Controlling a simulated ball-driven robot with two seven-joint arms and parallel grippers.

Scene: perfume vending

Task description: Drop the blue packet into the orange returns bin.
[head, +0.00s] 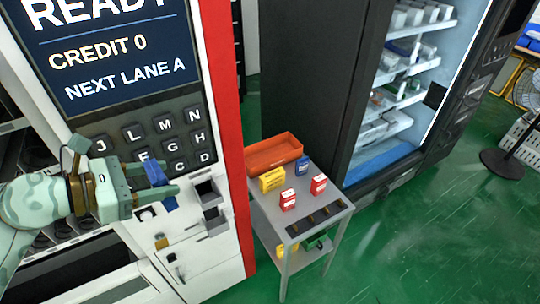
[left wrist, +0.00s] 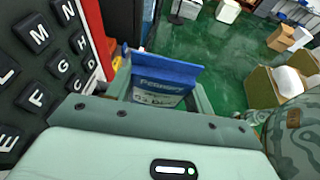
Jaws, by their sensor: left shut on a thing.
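My left gripper (head: 158,180) is shut on a blue packet (head: 157,174), in front of the keypad of the white and red vending machine. In the left wrist view the blue packet (left wrist: 163,72) stands out between the fingers (left wrist: 160,90), with light print on its face. The orange returns bin (head: 274,152) is an open, shallow box at the back left of a small grey cart, right of the gripper and apart from it. My right gripper is not in view.
The grey cart (head: 322,218) also bears a yellow packet (head: 272,180), two red and white packets (head: 288,200) and another blue packet (head: 302,166). The machine's red edge (head: 228,130) stands between my gripper and the cart. A dark glass-fronted cabinet (head: 310,80) is behind the cart.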

